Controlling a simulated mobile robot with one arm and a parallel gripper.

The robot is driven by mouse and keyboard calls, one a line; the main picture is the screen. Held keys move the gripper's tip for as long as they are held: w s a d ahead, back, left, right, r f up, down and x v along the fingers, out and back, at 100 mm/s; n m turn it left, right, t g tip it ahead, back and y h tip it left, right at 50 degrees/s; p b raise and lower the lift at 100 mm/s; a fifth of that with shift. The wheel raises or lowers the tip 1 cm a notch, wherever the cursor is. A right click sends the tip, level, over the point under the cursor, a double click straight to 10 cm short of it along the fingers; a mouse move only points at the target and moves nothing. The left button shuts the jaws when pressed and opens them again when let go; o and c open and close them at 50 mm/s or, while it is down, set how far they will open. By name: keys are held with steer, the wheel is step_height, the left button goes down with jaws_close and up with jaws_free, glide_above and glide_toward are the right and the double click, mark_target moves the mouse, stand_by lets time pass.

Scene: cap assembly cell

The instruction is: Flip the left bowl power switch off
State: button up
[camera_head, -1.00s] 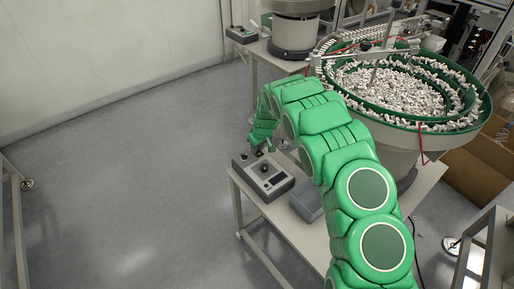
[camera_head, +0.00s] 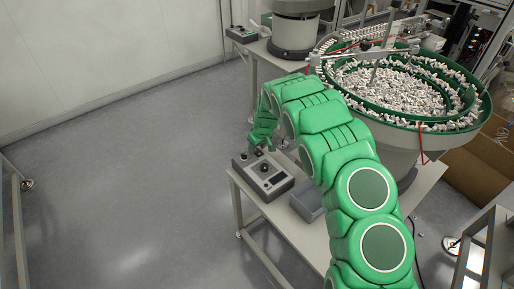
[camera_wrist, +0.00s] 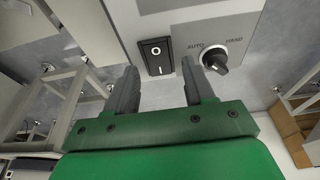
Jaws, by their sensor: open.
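A grey control box (camera_head: 264,177) stands at the left corner of the near table. Its black rocker power switch (camera_wrist: 156,57), marked O and I, shows in the wrist view; I cannot tell which side is pressed in. To its right is a black selector knob (camera_wrist: 214,60) between AUTO and HAND. My gripper (camera_wrist: 159,66) is open and empty, its two fingers apart on either side of the switch's lower end, with the right finger close to the knob. In the head view my gripper (camera_head: 260,149) is at the box's far edge, its fingertips partly hidden.
A large green-rimmed bowl (camera_head: 484,112) full of small white parts stands on the near table (camera_head: 300,235). A grey bin (camera_head: 306,202) sits right of the control box. A second bowl feeder (camera_head: 295,32) and control box (camera_head: 242,35) stand behind. The floor at left is clear.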

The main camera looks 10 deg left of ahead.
mark_target(260, 154)
steer(key=v, duration=0.7)
steer(key=shift+r, duration=0.25)
stand_by(0.3)
steer(key=s+d+r+m+g+h, duration=0.2)
steer(key=s+d+r+m, duration=0.2)
steer(key=s+d+r, duration=1.45)
steer(key=s+d+r+m, duration=0.1)
steer(key=s+r, duration=0.2)
steer(key=s, duration=0.9)
steer(key=s+d+r+m+g, duration=0.1)
steer(key=s+d+r+m, duration=0.1)
steer(key=s, duration=1.1)
steer(key=s+d+r+m+g, duration=0.1)
steer(key=s+r, duration=0.3)
steer(key=s, duration=0.8)
steer(key=shift+s+d+r+m, duration=0.2)
steer(key=shift+d+r+m, duration=0.25)
steer(key=shift+d, duration=0.3)
